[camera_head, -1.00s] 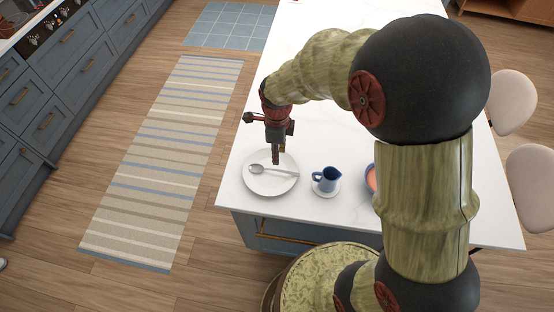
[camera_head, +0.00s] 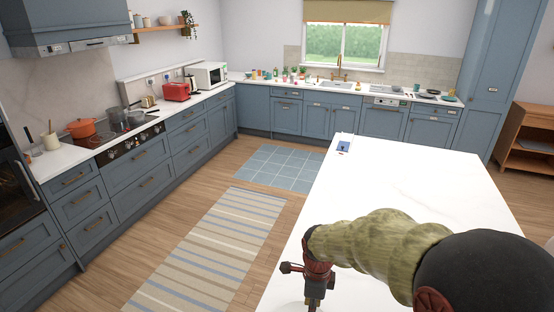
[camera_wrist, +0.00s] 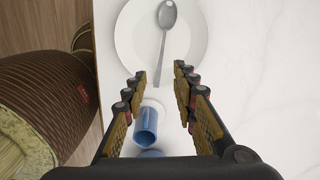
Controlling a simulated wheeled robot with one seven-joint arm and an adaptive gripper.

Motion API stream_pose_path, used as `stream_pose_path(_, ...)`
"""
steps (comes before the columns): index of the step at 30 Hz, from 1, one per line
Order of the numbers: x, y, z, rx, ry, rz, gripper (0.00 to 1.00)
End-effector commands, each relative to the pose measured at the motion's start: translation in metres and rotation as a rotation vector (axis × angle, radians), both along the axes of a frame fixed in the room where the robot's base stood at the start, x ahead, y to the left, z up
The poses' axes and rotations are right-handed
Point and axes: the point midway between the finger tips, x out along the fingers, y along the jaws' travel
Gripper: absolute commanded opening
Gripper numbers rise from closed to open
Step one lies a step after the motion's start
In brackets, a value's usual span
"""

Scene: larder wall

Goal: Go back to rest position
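My gripper (camera_head: 313,298) hangs from my arm over the near left part of the white island top, at the bottom edge of the head view. In the wrist view my gripper (camera_wrist: 160,72) has its two fingers apart, with nothing held between them. A white plate (camera_wrist: 124,38) lies beyond the fingertips with a metal spoon (camera_wrist: 168,18) resting on it. A blue jug (camera_wrist: 147,124) shows between the fingers, below the gripper and apart from it.
The island top (camera_head: 400,180) is mostly clear, with a small blue-and-white item (camera_head: 343,147) at its far end. Counters (camera_head: 300,84) line the back and left walls. A striped rug (camera_head: 215,250) covers the floor left of the island.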

Motion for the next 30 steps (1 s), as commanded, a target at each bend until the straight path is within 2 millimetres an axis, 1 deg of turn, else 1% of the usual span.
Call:
stream_pose_path(2, -0.003, -0.001, -0.001, -0.003, 0.01, 0.141, 0.28)
stream_pose_path(6, -0.025, -0.004, -0.007, -0.003, 0.058, 0.467, 0.28)
stream_pose_path(8, -0.034, -0.006, -0.003, -0.001, 0.067, 0.612, 0.28)
stream_pose_path(14, -0.065, -0.016, 0.023, 0.002, 0.048, 1.078, 0.28)
stream_pose_path(17, -0.082, -0.023, 0.042, -0.015, 0.013, 1.303, 0.28)
stream_pose_path(21, -0.111, -0.037, 0.07, -0.076, -0.058, 1.607, 0.28)
stream_pose_path(24, -0.134, -0.047, 0.087, -0.147, -0.114, 1.766, 0.28)
stream_pose_path(26, -0.146, -0.052, 0.095, -0.195, -0.147, 1.822, 0.28)
stream_pose_path(28, -0.159, -0.058, 0.104, -0.254, -0.188, 1.846, 0.28)
stream_pose_path(30, -0.169, -0.063, 0.112, -0.309, -0.229, 1.826, 0.28)
